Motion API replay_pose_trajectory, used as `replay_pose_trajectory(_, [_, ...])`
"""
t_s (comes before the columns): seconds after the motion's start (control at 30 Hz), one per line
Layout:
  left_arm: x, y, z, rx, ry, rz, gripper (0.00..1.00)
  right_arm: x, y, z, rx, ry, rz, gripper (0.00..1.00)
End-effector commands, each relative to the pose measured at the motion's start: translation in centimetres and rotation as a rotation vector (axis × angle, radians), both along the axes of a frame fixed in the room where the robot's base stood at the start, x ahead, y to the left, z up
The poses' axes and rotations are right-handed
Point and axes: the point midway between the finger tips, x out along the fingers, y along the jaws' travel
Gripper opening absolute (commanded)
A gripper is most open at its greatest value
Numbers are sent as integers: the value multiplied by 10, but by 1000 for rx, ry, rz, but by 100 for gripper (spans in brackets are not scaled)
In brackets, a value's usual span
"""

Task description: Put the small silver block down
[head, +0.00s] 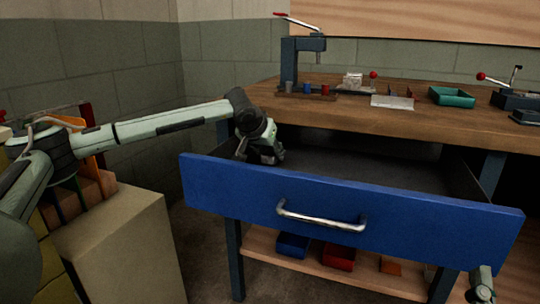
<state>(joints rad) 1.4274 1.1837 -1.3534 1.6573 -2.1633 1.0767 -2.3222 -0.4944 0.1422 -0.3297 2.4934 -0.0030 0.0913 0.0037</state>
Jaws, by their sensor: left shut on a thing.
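My left gripper (266,153) is at the left end of the open blue drawer (350,206), just behind the top edge of its front panel. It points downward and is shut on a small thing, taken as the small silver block. The block itself is hidden by the fingers and the drawer front, so I cannot tell whether it touches the drawer floor. The part of the drawer floor that shows, right of the gripper, looks dark and empty. My right gripper is not in view; only a pale part of what seems my right arm shows at the lower right.
The wooden workbench (420,122) above the drawer carries a press (290,62), a pale block (352,81), a flat silver plate (392,102) and a green tray (451,97). Blue (293,245) and red (339,258) bins stand on the shelf below. A beige cabinet (120,245) stands left.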

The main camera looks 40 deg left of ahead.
Motion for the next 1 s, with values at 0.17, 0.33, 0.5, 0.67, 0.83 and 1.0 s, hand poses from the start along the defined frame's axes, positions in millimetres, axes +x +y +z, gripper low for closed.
replay_pose_trajectory(0.17, [1, 0, 0, -1, -7, 0, 0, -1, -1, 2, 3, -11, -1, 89])
replay_pose_trajectory(0.33, [1, 0, -1, -1, -6, -1, 0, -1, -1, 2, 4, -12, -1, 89])
replay_pose_trajectory(0.5, [0, 0, -5, -1, -2, 0, 47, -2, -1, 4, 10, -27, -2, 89])
replay_pose_trajectory(0.67, [0, 0, -5, -1, -1, 0, 58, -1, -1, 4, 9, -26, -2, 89])
replay_pose_trajectory(0.83, [0, 0, -5, -1, -1, 0, 58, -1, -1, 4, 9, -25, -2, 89])
replay_pose_trajectory(1.0, [-4, 0, 3, -1, -2, 0, 58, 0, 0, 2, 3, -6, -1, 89])
